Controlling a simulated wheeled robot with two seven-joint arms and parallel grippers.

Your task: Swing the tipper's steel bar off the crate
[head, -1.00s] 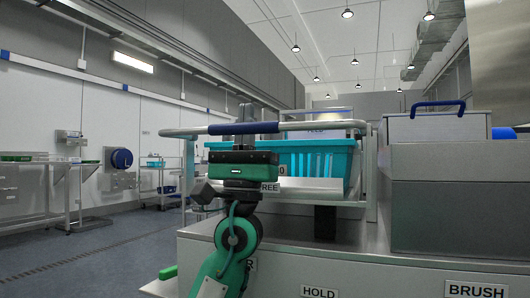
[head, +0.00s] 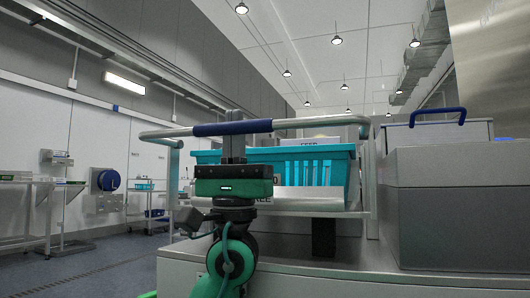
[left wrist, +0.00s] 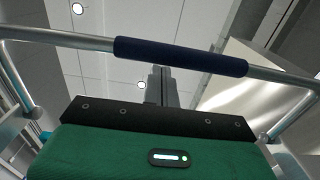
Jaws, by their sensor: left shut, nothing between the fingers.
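The tipper's steel bar (head: 308,122) runs across in front of and above the turquoise crate (head: 340,172) in the head view. Its dark blue sleeve (head: 207,129) also shows in the left wrist view (left wrist: 180,57). The crate sits on the tipper's tray, partly hidden by my left gripper. My left gripper (head: 234,128) is shut and empty, pointing up at the sleeve. My right gripper is not in view.
A grey box (head: 445,200) with a blue-handled lid stands right of the tipper on the steel counter (head: 380,284). A wheeled rack (head: 147,205) and a blue round wall unit (head: 107,180) are at the back left. Floor at left is clear.

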